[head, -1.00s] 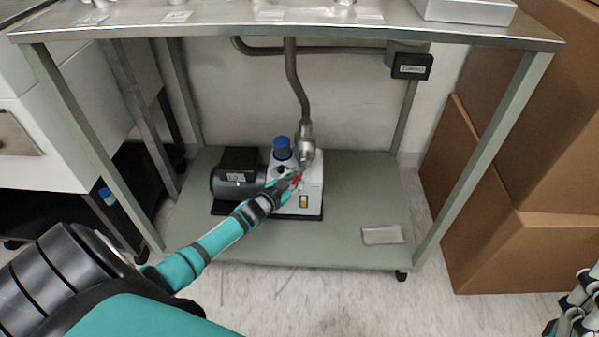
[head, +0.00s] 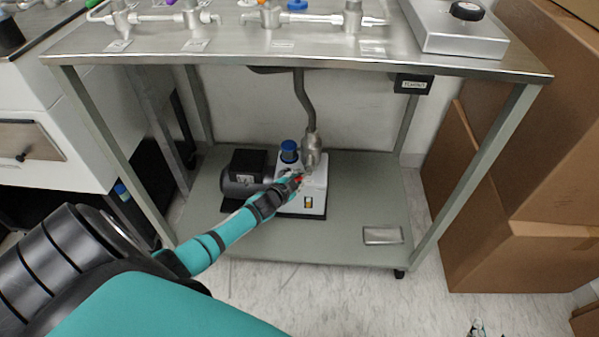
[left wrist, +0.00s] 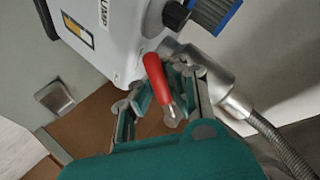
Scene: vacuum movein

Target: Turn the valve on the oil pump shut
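The oil pump (head: 313,195) is a white box with a black motor on its left and a blue cap on top. It stands on the lower shelf. Its red valve handle (left wrist: 156,78) shows large in the left wrist view and as a small red spot in the head view (head: 298,179). My left gripper (left wrist: 160,92) is at the handle, with its fingers apart on either side. Whether either finger touches it is unclear. A small part of what looks like my right gripper (head: 478,329) shows at the bottom edge of the head view.
A metal table top (head: 350,55) with several valves and fittings is above the lower shelf (head: 365,190). A metal hose (head: 305,95) rises from the pump. A small flat tray (head: 382,235) lies on the shelf's right. Cardboard boxes (head: 510,240) stand at the right.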

